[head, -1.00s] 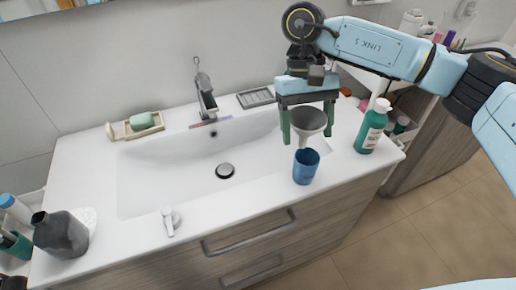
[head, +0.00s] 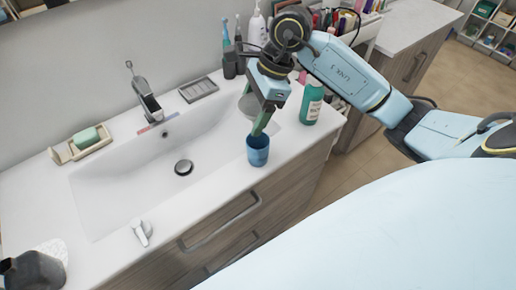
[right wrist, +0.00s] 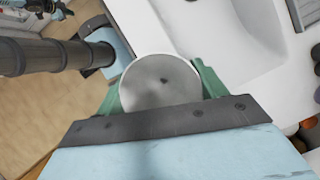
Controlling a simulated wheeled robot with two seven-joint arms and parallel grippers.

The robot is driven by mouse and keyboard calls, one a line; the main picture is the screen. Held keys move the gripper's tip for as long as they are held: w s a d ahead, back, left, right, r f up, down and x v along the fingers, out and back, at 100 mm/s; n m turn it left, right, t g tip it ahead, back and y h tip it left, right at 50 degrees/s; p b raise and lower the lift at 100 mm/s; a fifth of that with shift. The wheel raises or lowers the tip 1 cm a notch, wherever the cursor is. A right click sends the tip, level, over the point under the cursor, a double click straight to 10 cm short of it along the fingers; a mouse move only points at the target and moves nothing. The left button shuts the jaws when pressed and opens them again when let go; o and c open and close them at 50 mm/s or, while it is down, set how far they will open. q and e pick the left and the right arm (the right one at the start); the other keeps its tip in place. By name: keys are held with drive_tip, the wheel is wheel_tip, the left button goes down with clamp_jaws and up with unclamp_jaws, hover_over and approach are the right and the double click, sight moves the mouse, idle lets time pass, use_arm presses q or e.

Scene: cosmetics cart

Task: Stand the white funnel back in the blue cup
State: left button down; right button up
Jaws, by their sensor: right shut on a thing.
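The blue cup (head: 258,153) stands upright on the counter at the front right of the basin. My right gripper (head: 262,120) is above it, its green fingers seen nearly side on and pointing down. It is shut on the white funnel (head: 247,106), whose grey-looking bowl shows partly behind the fingers. In the right wrist view the round bowl of the funnel (right wrist: 160,85) sits between the two green fingers, opening toward the camera. The spout is hidden, so I cannot tell whether it is inside the cup. My left gripper is not in view.
A green bottle (head: 312,103) stands close to the right of the gripper. The white basin (head: 130,180) is to the left, with a faucet (head: 145,95), a soap dish (head: 82,144) and a grey tray (head: 198,89) behind. The counter's front edge is close to the cup.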

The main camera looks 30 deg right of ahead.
drive_tip(key=shift+d+f+m, duration=0.15)
drive_tip(key=shift+d+m, duration=0.05)
drive_tip(key=shift+m, duration=0.1)
wheel_tip(320, 180, down, 10)
drive_tip(key=shift+r, duration=0.15)
drive_tip(key=shift+f, duration=0.2)
drive_tip(key=o, duration=0.9)
drive_tip(key=shift+r, duration=0.1)
drive_tip(key=shift+o, duration=0.2)
drive_tip(key=shift+r, duration=0.1)
drive_tip(key=v, duration=1.2)
drive_tip(key=shift+s, duration=0.2)
drive_tip(key=shift+d, duration=0.1)
